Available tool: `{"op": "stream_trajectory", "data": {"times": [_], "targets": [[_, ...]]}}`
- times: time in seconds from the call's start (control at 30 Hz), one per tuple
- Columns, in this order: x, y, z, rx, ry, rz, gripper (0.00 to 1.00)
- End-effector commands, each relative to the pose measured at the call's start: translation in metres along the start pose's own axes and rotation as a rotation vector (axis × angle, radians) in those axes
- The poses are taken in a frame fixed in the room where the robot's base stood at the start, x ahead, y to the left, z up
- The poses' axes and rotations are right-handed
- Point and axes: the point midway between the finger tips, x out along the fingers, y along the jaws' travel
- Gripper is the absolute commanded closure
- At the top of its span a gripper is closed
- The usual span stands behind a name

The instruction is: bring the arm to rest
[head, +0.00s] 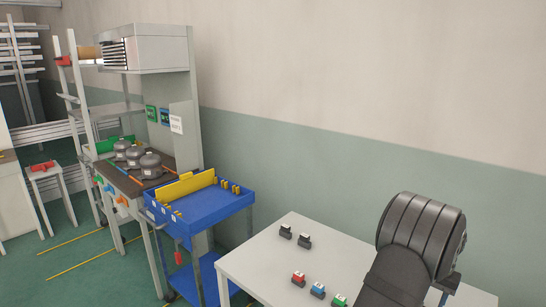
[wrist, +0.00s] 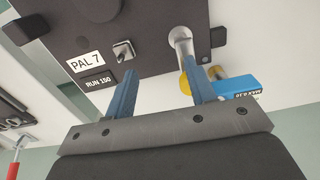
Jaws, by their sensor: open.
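My gripper (wrist: 161,75) shows in the wrist view with two blue fingers spread apart. Nothing is held between them; a dark panel (wrist: 105,28) shows through the gap. The panel carries a white label reading PAL 7 and a dark label reading RUN 150. A metal knob (wrist: 123,50) is near the left fingertip and a bent metal handle (wrist: 181,42) is near the right one. I cannot tell whether the fingers touch anything. In the head view my dark arm is over the right of the white table, and the fingers cannot be made out.
The white table (head: 258,264) carries red (head: 298,279), blue (head: 318,290) and green (head: 339,300) blocks and two dark ones. A blue cart (head: 215,208) and a shelf with dark compressors (head: 150,165) stand at left.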

Motion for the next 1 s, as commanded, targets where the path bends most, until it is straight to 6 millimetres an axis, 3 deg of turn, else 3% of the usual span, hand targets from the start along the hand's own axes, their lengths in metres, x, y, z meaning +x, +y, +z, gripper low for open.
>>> {"op": "stream_trajectory", "data": {"times": [0.57,0.8,1.0], "targets": [[0.000,0.000,0.004,0.104,0.000,0.000,0.50],[0.000,0.000,0.003,0.103,0.000,0.000,0.03],[-0.015,-0.019,-0.005,0.070,0.015,0.041,0.00]]}}
